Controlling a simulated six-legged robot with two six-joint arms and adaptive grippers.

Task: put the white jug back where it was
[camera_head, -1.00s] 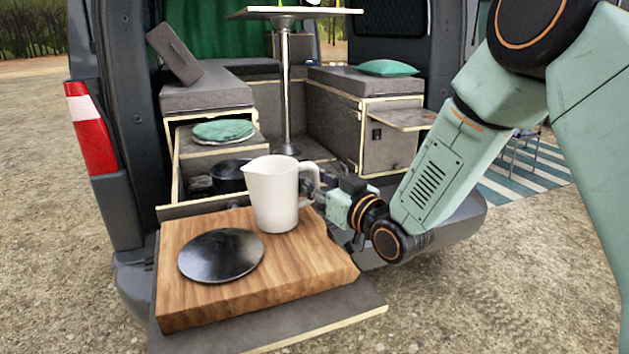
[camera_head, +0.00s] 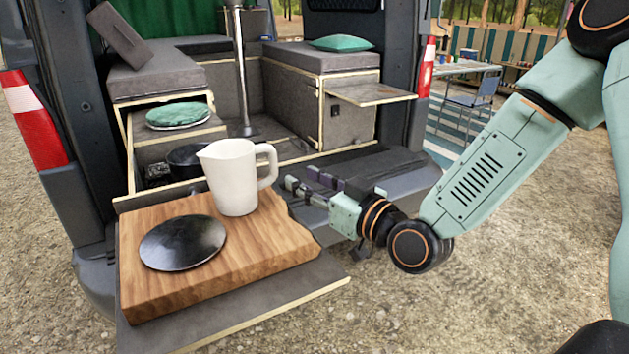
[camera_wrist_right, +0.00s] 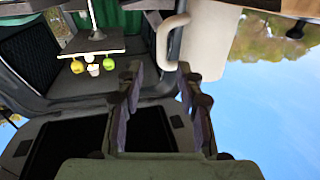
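The white jug (camera_head: 232,178) stands upright on the wooden board (camera_head: 270,240), at its back right part, with its handle to the right. My right gripper (camera_head: 302,182) is just right of the handle, open and empty, with a small gap to it. In the right wrist view the jug (camera_wrist_right: 208,40) shows at the top, its handle just beyond the open fingers of the gripper (camera_wrist_right: 159,75). A round black lid (camera_head: 183,243) lies on the board, front left of the jug. My left gripper is not in view.
The board rests on a grey pull-out shelf (camera_head: 250,310) at the van's tail. A hinged wooden flap (camera_head: 372,94) juts out at the right. Right of the gripper is open gravel.

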